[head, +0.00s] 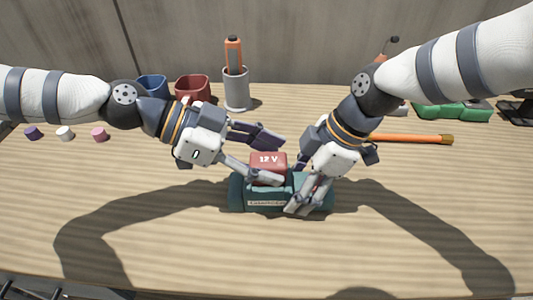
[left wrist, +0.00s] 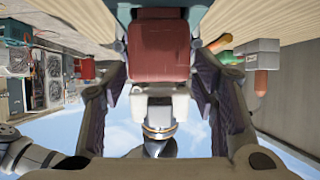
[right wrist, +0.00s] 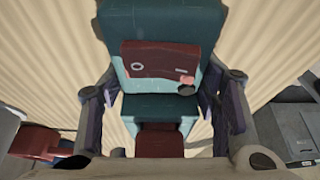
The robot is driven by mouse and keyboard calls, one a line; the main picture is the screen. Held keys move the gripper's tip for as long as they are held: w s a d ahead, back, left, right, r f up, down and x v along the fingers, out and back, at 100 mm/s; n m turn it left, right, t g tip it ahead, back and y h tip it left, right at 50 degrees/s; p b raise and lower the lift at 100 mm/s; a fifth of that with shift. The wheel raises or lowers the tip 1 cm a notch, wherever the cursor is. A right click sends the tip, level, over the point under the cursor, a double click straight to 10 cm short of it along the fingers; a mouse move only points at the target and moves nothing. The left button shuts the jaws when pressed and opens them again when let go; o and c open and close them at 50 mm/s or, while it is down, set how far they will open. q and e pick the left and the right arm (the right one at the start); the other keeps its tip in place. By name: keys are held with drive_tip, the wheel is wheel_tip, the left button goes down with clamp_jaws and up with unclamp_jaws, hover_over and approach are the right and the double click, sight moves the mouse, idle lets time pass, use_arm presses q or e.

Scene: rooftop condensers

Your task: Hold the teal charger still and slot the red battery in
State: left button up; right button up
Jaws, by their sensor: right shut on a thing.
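The teal charger (head: 240,195) lies on the table at the middle front. The red battery (head: 268,160), marked 12 V, stands at the top of the charger; I cannot tell how deep it sits. My left gripper (head: 271,160) is open with its fingers either side of the battery. In the left wrist view the battery (left wrist: 158,50) lies between these fingers with small gaps. My right gripper (head: 308,200) is shut on the charger at its right part.
Small coloured pieces (head: 66,133) lie at left. An orange stick (head: 415,138) and a green item (head: 440,111) lie at right. The front table is clear.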

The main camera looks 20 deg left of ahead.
use_arm(q)
drive_tip(key=v, duration=1.2)
use_arm(e)
drive_tip(key=o, duration=1)
drive_tip(key=o, duration=0.4)
